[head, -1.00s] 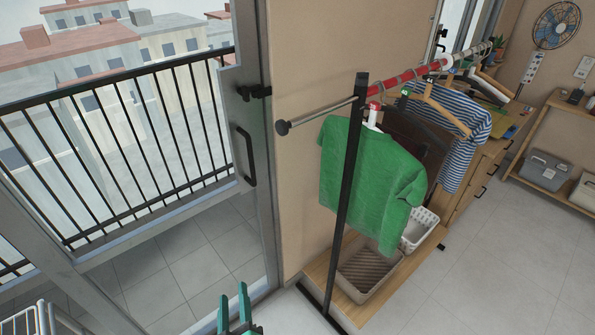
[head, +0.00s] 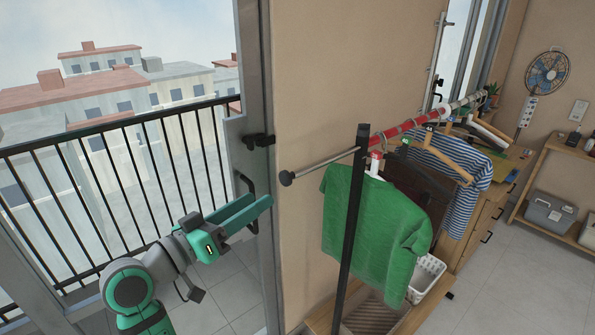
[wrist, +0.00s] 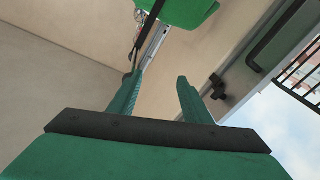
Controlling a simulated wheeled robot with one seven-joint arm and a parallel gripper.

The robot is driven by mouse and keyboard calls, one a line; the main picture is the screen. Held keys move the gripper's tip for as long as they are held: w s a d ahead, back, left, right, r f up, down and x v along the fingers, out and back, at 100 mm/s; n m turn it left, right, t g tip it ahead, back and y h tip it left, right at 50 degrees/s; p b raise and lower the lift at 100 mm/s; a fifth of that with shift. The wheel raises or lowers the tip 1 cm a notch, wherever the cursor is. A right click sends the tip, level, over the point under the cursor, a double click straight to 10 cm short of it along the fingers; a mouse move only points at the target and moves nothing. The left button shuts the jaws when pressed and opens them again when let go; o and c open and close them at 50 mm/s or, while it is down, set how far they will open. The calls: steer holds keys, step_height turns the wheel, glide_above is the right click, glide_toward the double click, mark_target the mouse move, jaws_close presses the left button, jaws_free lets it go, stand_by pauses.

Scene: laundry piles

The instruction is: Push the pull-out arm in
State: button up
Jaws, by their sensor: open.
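The pull-out arm (head: 325,165) is a thin metal rod with a dark round knob (head: 287,178) on its left end. It sticks out leftward from the black post (head: 351,215) of the clothes rack. My gripper (head: 262,203) is open and empty, to the left of the knob and slightly lower in the head view, apart from it. In the wrist view, my gripper's two fingers (wrist: 160,85) stand apart, and the metal rod (wrist: 152,48) shows beyond them, partly hidden by the left finger.
A green shirt (head: 375,220) hangs beside the post, with a striped shirt (head: 455,165) farther along the red rail (head: 410,125). A door frame with a black handle (head: 247,190) stands close behind my gripper. The balcony railing (head: 140,165) is at left.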

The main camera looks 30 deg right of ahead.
mark_target(301, 168)
step_height(301, 168, up, 5)
steer(key=s+m+g, duration=0.3)
steer(key=d, duration=0.3)
steer(key=w+d, duration=0.1)
steer(key=d, duration=0.6)
steer(key=shift+w+r, duration=0.15)
steer(key=shift+w, duration=0.15)
steer(key=shift+w+d, duration=0.15)
steer(key=shift+d, duration=0.1)
steer(key=shift+s+d, duration=0.2)
steer(key=shift+d, duration=0.25)
jaws_close()
